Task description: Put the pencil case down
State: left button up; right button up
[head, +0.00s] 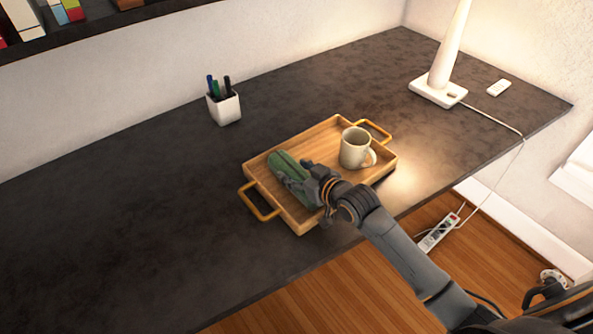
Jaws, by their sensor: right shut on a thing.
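The green pencil case (287,168) is at the left part of a wooden tray (298,220) with brass handles. My right gripper (312,186) is shut on the near right end of the pencil case. I cannot tell whether the case touches the tray floor or is held just above it. A light mug (354,148) stands in the right part of the tray, apart from the case. My left gripper is not in view.
The tray stands on a dark desk (130,230) with much free room at the left. A white pen cup (225,108) stands behind the tray. A white lamp (440,88) and a small white remote (499,88) are at the back right. A shelf (100,27) hangs at upper left.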

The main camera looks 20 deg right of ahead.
jog(key=o, duration=1.3)
jog(key=shift+r, duration=0.1)
jog(key=shift+s+d, duration=0.15)
jog(key=shift+s, duration=0.2)
jog(key=v, duration=1.1)
jog(key=shift+s+r, duration=0.1)
jog(key=shift+r, duration=0.15)
